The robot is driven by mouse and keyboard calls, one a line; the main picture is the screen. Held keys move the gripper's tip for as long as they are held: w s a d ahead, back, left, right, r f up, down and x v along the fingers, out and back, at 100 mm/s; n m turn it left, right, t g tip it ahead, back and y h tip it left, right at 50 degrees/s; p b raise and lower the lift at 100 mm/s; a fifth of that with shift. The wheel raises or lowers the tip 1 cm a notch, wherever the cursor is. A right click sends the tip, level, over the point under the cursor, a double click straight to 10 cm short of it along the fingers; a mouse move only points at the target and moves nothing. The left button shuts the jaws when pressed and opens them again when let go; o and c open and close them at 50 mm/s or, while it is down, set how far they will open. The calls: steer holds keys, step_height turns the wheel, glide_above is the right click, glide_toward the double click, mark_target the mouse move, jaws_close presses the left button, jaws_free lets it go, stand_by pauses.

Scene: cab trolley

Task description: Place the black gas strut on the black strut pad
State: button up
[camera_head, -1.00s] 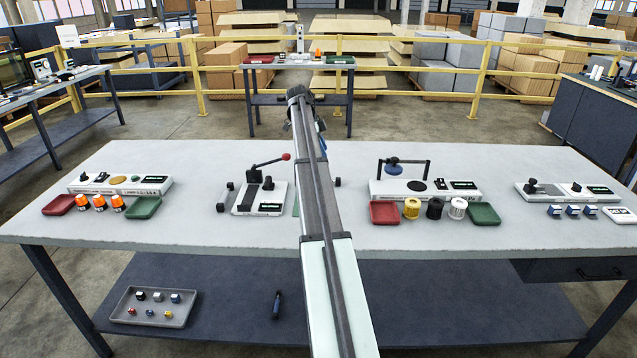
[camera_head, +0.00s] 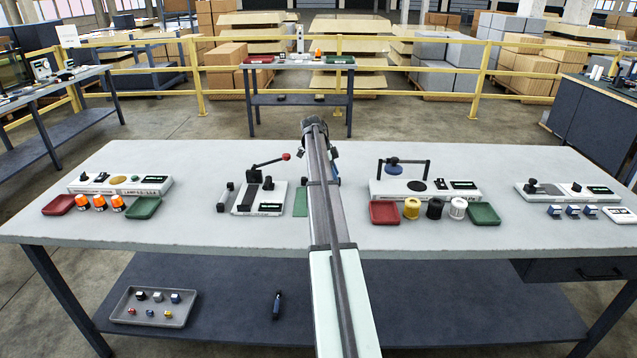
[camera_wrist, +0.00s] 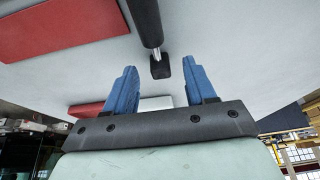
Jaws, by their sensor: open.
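In the wrist view my gripper (camera_wrist: 160,85) is open, with its two blue fingers apart and nothing between the tips. A black gas strut (camera_wrist: 146,20) lies ahead of the fingers, with a thick black body, a short silver rod and a small black end. The small end lies just beyond the gap between the fingers, apart from them. In the head view my arm hides that spot. I cannot tell whether this is the strut pad.
A green pad (camera_head: 301,203) lies beside the lever device. A red pad (camera_wrist: 60,28) lies left of the strut in the wrist view. A red tray (camera_head: 384,213), several spools and another white device (camera_head: 465,195) stand to the right. The table's front strip is clear.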

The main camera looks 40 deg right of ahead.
steer(key=shift+x, duration=0.95)
steer(key=shift+c, duration=0.3)
jaws_close()
